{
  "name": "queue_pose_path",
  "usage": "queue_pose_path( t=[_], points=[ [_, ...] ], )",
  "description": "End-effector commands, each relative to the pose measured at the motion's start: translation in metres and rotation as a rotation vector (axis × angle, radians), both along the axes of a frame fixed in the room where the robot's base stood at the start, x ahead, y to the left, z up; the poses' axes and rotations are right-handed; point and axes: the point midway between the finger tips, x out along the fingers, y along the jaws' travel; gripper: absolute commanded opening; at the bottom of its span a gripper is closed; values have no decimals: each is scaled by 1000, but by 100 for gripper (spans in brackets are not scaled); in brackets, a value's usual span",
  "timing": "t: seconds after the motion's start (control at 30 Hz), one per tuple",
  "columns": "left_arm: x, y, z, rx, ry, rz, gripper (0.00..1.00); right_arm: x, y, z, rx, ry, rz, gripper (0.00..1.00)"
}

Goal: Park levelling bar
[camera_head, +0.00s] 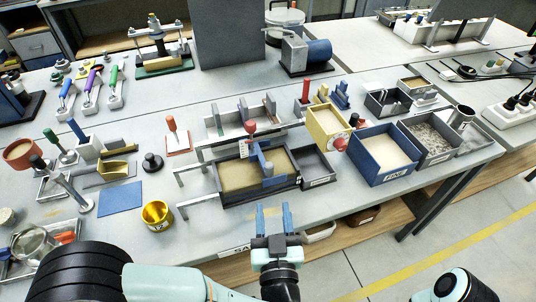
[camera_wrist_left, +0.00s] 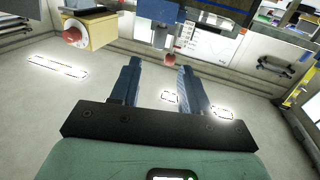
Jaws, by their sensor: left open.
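A blue upright piece with a red ball knob (camera_head: 262,160), which looks like the levelling bar, stands across the sand-filled tank (camera_head: 226,200) in the middle of the bench. In the left wrist view what seems to be the same blue piece (camera_wrist_left: 160,12) shows at the top, its red ball pointing down the picture. My left gripper (camera_head: 273,210) is open and empty at the bench's front edge, in front of the tank and apart from the bar. Its two blue fingers also show in the left wrist view (camera_wrist_left: 157,80). My right gripper is out of sight.
Metal rail brackets (camera_head: 190,204) stand left of the tank. A grey tray (camera_head: 318,181), a yellow box (camera_head: 326,125) and a blue sand bin (camera_head: 375,172) stand to its right.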

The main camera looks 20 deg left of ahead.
Motion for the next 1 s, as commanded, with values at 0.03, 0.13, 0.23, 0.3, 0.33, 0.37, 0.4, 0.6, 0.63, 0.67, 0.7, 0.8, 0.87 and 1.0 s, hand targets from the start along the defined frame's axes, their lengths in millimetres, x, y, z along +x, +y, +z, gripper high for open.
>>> queue_pose_path(
  t=[0.03, 0.13, 0.23, 0.3, 0.33, 0.37, 0.4, 0.6, 0.63, 0.67, 0.7, 0.8, 0.87, 1.0],
  points=[
    [1, 0, 2, 2, 0, 0, 46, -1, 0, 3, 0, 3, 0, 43],
    [5, 1, 3, 5, 0, 2, 46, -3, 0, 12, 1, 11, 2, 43],
    [12, 4, 5, 7, -1, 3, 46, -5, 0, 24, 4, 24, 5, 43],
    [18, 6, 6, 9, 0, 3, 46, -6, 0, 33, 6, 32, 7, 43],
    [21, 7, 6, 7, 0, 3, 46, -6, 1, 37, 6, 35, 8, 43],
    [23, 8, 6, 8, 2, 1, 46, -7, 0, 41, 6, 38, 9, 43],
    [27, 9, 5, 7, 2, 1, 46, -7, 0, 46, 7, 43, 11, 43],
    [69, 25, 1, -1, -1, 4, 46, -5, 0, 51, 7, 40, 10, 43],
    [75, 27, 1, -1, -1, 4, 46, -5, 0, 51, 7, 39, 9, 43],
    [81, 29, 1, 0, -1, 4, 46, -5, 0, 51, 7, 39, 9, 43],
    [88, 31, 0, -1, 0, 3, 46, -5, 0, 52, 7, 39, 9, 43],
    [104, 37, 0, 1, -1, 2, 46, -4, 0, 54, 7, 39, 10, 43],
    [111, 39, 0, 0, -1, 1, 46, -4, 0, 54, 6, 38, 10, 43],
    [123, 43, 0, 0, 0, 0, 46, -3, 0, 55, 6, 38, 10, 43]
  ],
)
